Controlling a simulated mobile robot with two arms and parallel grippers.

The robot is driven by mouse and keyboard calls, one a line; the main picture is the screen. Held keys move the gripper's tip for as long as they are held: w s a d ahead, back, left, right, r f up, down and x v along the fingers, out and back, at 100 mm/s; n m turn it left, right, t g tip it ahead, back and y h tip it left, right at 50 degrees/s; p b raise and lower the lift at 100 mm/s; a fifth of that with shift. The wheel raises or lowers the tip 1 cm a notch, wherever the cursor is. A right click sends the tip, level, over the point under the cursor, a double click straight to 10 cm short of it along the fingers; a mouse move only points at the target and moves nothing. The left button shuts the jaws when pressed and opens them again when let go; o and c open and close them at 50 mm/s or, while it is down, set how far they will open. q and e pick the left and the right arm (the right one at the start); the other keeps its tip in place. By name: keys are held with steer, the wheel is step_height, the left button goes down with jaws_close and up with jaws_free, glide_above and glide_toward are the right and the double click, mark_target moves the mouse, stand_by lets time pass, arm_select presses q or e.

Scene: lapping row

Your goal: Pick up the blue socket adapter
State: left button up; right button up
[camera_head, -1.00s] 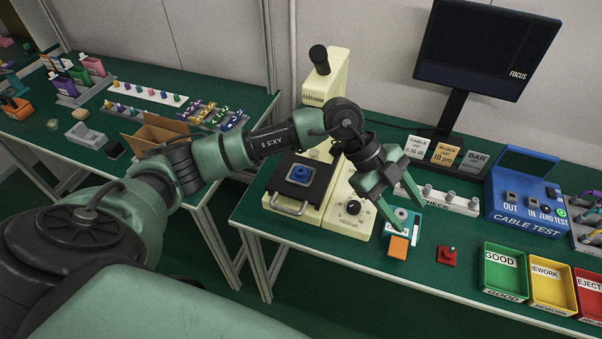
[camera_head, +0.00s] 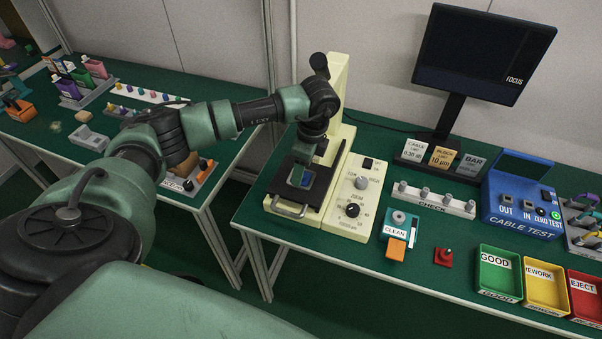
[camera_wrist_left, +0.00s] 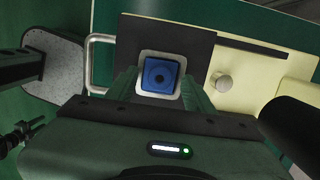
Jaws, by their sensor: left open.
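The blue socket adapter (camera_head: 305,180) sits on the dark stage of the cream microscope (camera_head: 336,112), partly hidden by my left gripper. The left wrist view shows its square blue top with a dark round hole (camera_wrist_left: 158,76) on a pale square holder (camera_wrist_left: 145,57). My left gripper (camera_head: 303,172) points down over the stage. In the left wrist view its two open fingers (camera_wrist_left: 160,88) show on either side of the adapter's near part. I cannot tell whether they touch it or how far above it they are. My right gripper is not in view.
The microscope's stage handle (camera_head: 288,209) is at its front, and its knob panel (camera_head: 352,205) is to the right. A teal CLEAN station (camera_head: 397,230), a red joystick base (camera_head: 443,257) and sorting bins (camera_head: 500,275) stand farther right. The monitor (camera_head: 485,50) is behind.

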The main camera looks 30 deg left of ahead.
arm_select(q)
steer(key=shift+f, duration=0.5)
jaws_close()
steer(key=shift+r, duration=0.15)
